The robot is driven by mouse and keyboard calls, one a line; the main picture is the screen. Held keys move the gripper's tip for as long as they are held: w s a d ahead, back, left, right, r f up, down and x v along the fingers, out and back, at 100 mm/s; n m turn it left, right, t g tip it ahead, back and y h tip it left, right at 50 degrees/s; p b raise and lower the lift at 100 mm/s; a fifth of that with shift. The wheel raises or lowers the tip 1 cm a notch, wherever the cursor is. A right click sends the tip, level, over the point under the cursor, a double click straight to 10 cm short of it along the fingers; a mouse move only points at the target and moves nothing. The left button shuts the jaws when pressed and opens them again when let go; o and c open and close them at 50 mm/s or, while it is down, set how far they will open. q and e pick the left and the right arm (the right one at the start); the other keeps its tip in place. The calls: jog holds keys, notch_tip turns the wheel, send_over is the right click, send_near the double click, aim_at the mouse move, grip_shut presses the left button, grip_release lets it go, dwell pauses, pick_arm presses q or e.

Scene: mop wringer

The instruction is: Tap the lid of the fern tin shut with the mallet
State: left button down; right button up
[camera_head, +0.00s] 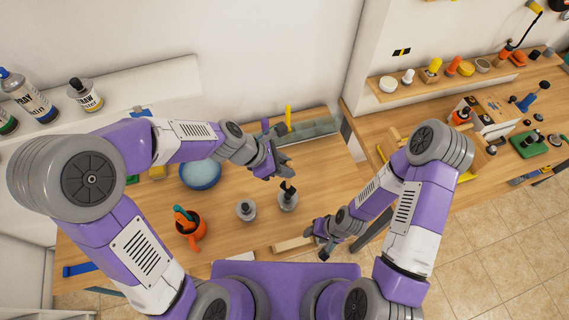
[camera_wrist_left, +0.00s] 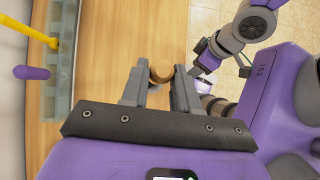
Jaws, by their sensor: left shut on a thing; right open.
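My left gripper (camera_head: 283,170) is shut on a round wooden piece (camera_wrist_left: 160,71), which shows between its fingers in the left wrist view and may be part of the mallet. In the head view a small dark piece (camera_head: 288,186) shows just below this gripper, over a grey tin (camera_head: 287,203); whether they touch is unclear. A second grey tin (camera_head: 246,210) stands to its left on the bench. I cannot read which tin is the fern one, nor tell how the lids sit. My right gripper (camera_head: 325,240) is open and empty near the bench's front edge.
A grey rack (camera_head: 318,127) with upright yellow (camera_head: 288,117) and purple (camera_head: 265,126) sticks stands at the back. Bare bench lies around the tins.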

pick_arm(q)
jog(key=shift+f, duration=0.15)
jog(key=shift+f+b, duration=0.35)
jog(key=shift+b, duration=0.1)
jog(key=f+b, duration=0.2)
jog(key=f, duration=0.1)
jog(key=shift+s+d+b, duration=0.25)
jog(key=shift+s+b, duration=0.1)
jog(key=shift+b, duration=0.05)
jog(key=shift+s+f, duration=0.15)
jog(key=shift+s, duration=0.1)
